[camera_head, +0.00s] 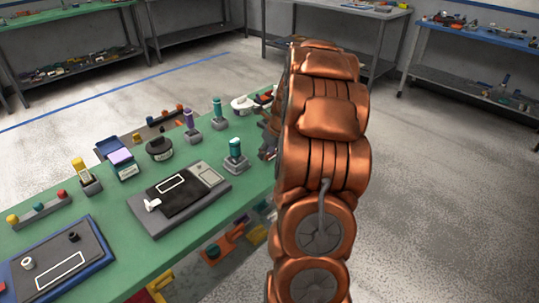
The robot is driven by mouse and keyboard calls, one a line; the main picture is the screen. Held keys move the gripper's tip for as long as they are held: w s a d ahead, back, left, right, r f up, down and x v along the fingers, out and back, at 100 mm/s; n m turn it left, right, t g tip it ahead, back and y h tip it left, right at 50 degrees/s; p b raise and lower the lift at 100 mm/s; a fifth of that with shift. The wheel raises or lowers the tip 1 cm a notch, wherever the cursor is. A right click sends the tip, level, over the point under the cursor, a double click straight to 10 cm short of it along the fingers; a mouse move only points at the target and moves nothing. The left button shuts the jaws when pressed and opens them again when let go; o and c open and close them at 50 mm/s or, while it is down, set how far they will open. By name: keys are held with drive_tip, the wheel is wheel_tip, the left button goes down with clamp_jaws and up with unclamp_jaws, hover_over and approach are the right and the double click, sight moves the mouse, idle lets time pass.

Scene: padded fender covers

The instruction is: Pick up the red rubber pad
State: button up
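I cannot make out a red rubber pad for certain in the head view; the table area behind my copper arm is hidden. My gripper (267,138) shows only as a few dark parts at the left edge of my arm, over the right edge of the green table (130,225). The arm covers most of it, so its fingers and anything between them cannot be seen.
A grey device with a black pad (180,197) lies mid-table. A blue-edged tray (22,283) is at lower left. Several upright holders, including a teal-topped one (235,150), and a black round container (159,148) stand behind. Floor (445,200) at right is clear.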

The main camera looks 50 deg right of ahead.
drive_tip(key=shift+w+f, duration=0.2)
drive_tip(key=shift+f, duration=0.3)
clamp_jaws()
drive_tip(key=shift+r, duration=0.15)
